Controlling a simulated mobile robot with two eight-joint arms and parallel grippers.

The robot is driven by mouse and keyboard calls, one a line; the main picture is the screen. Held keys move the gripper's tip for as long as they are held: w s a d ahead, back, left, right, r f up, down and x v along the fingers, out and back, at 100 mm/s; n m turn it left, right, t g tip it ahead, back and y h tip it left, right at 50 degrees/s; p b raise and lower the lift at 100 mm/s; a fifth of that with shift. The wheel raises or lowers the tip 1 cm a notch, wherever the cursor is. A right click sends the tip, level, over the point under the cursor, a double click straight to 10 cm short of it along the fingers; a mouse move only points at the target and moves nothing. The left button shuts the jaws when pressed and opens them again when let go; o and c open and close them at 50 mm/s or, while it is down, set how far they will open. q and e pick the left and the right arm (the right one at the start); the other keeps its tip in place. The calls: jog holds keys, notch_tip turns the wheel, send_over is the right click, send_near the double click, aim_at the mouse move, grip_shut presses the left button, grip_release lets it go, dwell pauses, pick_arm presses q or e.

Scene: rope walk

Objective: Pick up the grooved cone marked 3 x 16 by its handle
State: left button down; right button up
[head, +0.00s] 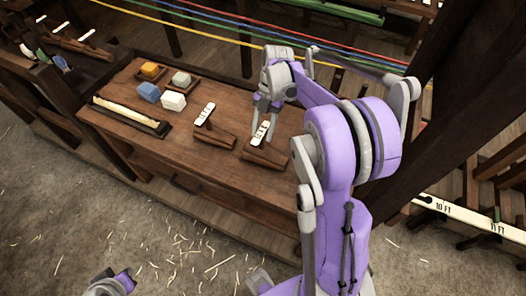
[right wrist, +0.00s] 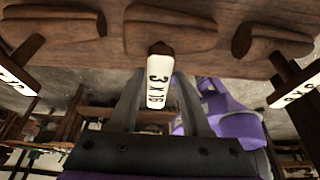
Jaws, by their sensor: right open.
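My left gripper's fingers do not show.
Another labelled cone (head: 215,134) lies to the left on the bench (head: 215,165). The wrist view shows cones on both sides (right wrist: 50,25) (right wrist: 268,42). Coloured ropes run behind.

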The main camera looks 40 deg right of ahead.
aim_at(259, 150)
jog(key=x, duration=0.5)
jog(key=shift+w+r, duration=0.1)
grip_shut()
dwell(1.2)
